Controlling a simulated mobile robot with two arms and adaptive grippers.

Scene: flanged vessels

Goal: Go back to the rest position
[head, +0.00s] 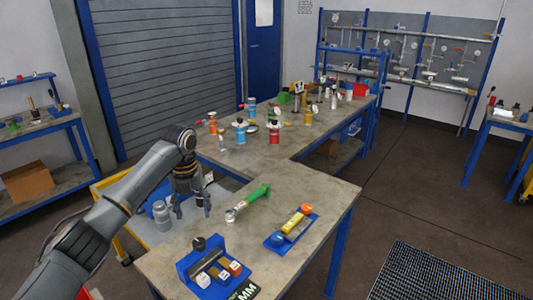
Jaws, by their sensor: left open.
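My left gripper (190,207) hangs at the left edge of the near workbench (322,222), fingers pointing down. It is open and holds nothing that I can see. A grey lidded vessel (161,215) stands just left of its fingers, seemingly apart from them. The left arm reaches in from the lower left and bends down at the wrist. My right gripper is not in view.
On the near bench lie a green-handled tool (250,201), a blue tray with yellow and orange parts (291,228) and a blue holder with blocks (208,266). Several vessels crowd the farther bench (210,150). A black grated mat (440,275) lies on the open floor at right.

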